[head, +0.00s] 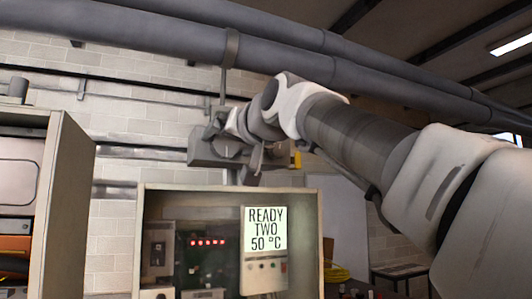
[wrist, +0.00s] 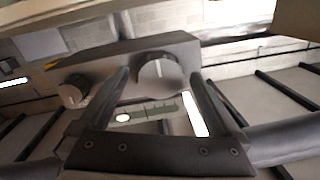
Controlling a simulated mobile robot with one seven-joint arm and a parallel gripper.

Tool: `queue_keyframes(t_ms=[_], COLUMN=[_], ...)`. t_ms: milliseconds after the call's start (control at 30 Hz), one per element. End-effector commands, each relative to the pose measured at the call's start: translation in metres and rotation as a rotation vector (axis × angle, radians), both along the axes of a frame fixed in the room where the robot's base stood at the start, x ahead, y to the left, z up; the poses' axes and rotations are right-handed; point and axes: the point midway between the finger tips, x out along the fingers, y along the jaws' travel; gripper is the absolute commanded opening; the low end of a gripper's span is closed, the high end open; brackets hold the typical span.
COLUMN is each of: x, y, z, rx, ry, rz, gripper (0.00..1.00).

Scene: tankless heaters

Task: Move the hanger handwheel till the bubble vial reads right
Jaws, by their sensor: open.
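A grey box-like hanger unit (head: 215,150) sits below the overhead pipes in the head view, partly hidden by my arm. In the wrist view its face (wrist: 110,68) carries two round knobs. The larger handwheel (wrist: 158,72), with a pale pointer line, lies between the fingers of my open gripper (wrist: 160,78); contact cannot be told. The smaller knob (wrist: 74,92) is to the left, outside the fingers. Below the handwheel a greenish marked strip, seemingly the bubble vial (wrist: 150,113), shows a pale oval near its left end. My gripper (head: 250,162) is at the unit in the head view.
Large grey pipes (head: 300,62) run overhead, with a strap (head: 230,62) around one. Below the unit stands an open control cabinet (head: 150,193) with a lit sign (head: 265,229) reading "READY TWO 50 °C". Another cabinet (head: 60,180) stands at left. A brick wall is behind.

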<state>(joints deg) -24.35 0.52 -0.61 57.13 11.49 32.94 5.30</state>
Motion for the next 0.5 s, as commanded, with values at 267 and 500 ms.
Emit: queue_keyframes(t_ms=[267, 500], x=[0.0032, 0.003], y=[0.0017, 0.0016], z=[0.0002, 0.0002], rx=[0.001, 0.0], ry=[-0.002, -0.001], rz=[-0.001, 0.0], gripper=[0.99, 0.67])
